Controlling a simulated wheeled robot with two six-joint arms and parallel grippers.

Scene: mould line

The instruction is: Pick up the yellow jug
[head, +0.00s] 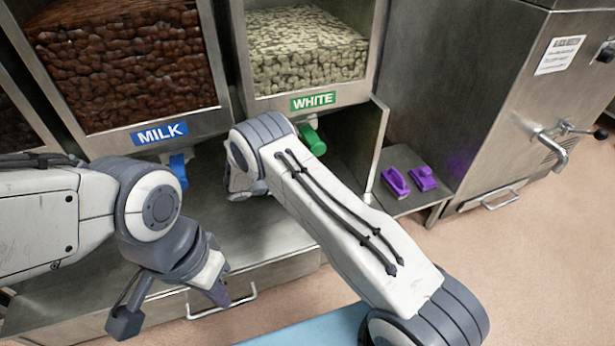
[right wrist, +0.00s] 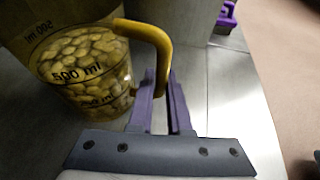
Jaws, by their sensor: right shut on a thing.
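The yellow jug (right wrist: 85,68) shows in the right wrist view, at the upper left. It has a see-through yellowish body with 500 ml markings and is filled with pale pieces. Its yellow handle (right wrist: 150,32) bends over and down between the purple fingers of my right gripper (right wrist: 162,88), which is shut on it. In the head view my right forearm covers this spot, and I cannot make out the jug there.
Bins labelled MILK (head: 160,134) and WHITE (head: 313,100) stand behind, with blue (head: 178,170) and green (head: 312,139) spouts below. Purple items (head: 396,182) lie on a metal shelf to the right. A steel machine (head: 510,100) stands further right.

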